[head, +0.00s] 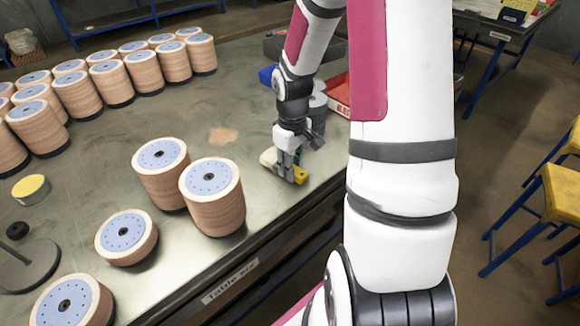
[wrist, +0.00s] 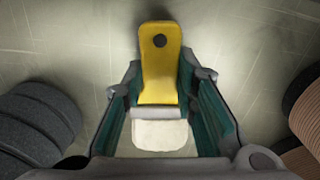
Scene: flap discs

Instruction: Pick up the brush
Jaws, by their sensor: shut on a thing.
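The brush has a yellow handle (wrist: 160,65) with a dark round spot near its end, and a pale, whitish head (wrist: 160,135). In the wrist view it lies between the two fingers of my gripper (wrist: 160,100), which are shut on it. In the head view my gripper (head: 288,168) is low over the metal table, with the yellow part of the brush (head: 299,175) showing at its right and a pale part (head: 268,158) at its left. The fingers hide the middle of the brush. I cannot tell whether it touches the table.
The metal table (head: 232,120) carries stacks of flap discs (head: 212,195) left of my gripper and more stacks (head: 142,72) behind. A red tray (head: 339,95) and a blue bin (head: 267,75) stand beyond my gripper. Grey discs (wrist: 40,120) show at left in the wrist view.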

